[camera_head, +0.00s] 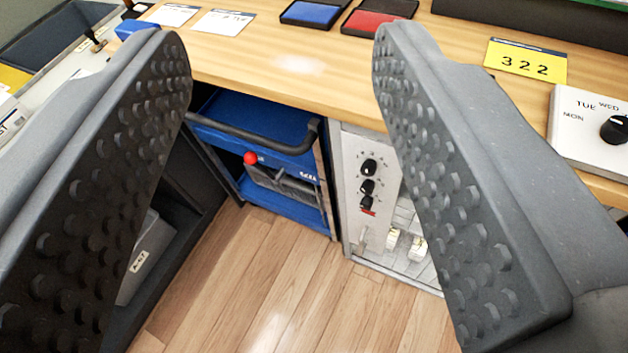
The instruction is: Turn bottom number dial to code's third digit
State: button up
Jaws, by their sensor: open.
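My gripper (282,45) is open and empty, with one dark studded finger on each side of the view. Beyond and between the fingers, a grey panel under the wooden desk carries three black dials in a column. The bottom number dial (366,203) sits just above a small red mark. The middle dial (367,186) and top dial (369,167) are above it. The dial markings are too small to read. The right finger hides part of the panel's right side. A yellow card (525,62) on the desk reads 322.
A blue cart (262,175) with a dark handle and a red ball stands left of the panel under the desk (270,75). Blue and red ink pads (378,16) lie on top. A white weekday dial box (590,135) is at right. Wooden floor (270,280) is clear in front.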

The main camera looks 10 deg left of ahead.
jog(key=w+a+f+m+p, duration=0.2)
jog(key=w+a+f, duration=0.2)
jog(key=w+f, duration=0.45)
jog(key=w+a+f+m+p, duration=0.1)
jog(key=w+a+f+p, duration=0.15)
jog(key=w+f, duration=0.6)
jog(key=m+h+p, duration=0.2)
jog(key=h+p, duration=0.5)
jog(key=h, duration=0.3)
send_near(365, 207)
jog(key=shift+t, duration=0.4)
jog(key=x, duration=0.2)
jog(key=b+x, duration=0.1)
jog(key=x, duration=0.1)
jog(key=f+b+x, duration=0.1)
jog(key=x, duration=0.2)
jog(key=shift+d, duration=0.15)
jog(key=shift+w+d+r, duration=0.15)
jog(key=shift+w+d, duration=0.1)
jog(key=shift+w, duration=0.35)
